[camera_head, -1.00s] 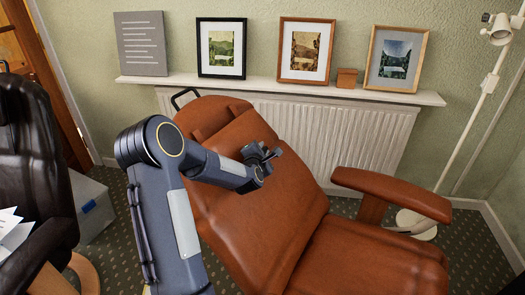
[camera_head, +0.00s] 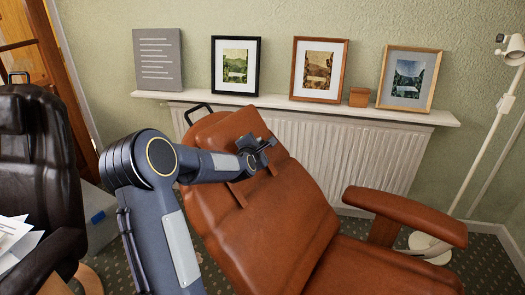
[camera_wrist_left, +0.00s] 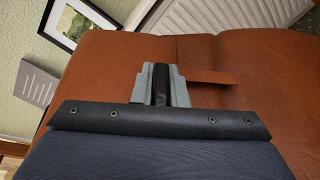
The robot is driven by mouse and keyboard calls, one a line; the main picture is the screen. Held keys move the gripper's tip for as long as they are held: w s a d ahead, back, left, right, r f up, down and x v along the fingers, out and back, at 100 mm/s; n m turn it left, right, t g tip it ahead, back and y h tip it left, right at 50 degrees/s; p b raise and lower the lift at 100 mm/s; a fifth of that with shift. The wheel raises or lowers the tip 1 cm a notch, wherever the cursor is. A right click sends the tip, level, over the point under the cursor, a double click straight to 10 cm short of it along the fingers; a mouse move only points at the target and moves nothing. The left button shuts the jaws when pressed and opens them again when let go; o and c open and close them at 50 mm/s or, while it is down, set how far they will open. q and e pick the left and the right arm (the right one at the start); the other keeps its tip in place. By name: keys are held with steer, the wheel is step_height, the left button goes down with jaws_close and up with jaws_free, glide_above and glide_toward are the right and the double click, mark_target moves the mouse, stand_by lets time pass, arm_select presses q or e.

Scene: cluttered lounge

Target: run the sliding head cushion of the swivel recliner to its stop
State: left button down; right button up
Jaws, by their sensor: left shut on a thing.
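The swivel recliner (camera_head: 290,225) is orange-brown leather, with its back leaning toward the radiator. Its head cushion (camera_head: 232,128) lies at the upper end of the back; it also shows in the wrist view (camera_wrist_left: 105,75). Two strap-like strips (camera_head: 237,195) show on the back just below the cushion; one shows in the wrist view (camera_wrist_left: 212,77). My left gripper (camera_head: 262,147) is at the cushion's lower part, shut on it; its fingers (camera_wrist_left: 160,85) also show in the wrist view. The exact grip is partly hidden by the gripper. My right gripper is out of view.
A white radiator (camera_head: 345,150) and a shelf (camera_head: 290,104) with framed pictures stand behind the recliner. A dark leather chair (camera_head: 40,160) is at the left. A white floor lamp (camera_head: 485,150) stands at the right, beyond the armrest (camera_head: 405,215).

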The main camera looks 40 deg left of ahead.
arm_select(q)
steer(key=c, duration=1.4)
jaws_free()
steer(key=shift+c, duration=0.2)
steer(key=b+v, duration=0.1)
steer(key=v, duration=0.7)
steer(key=shift+w, duration=0.1)
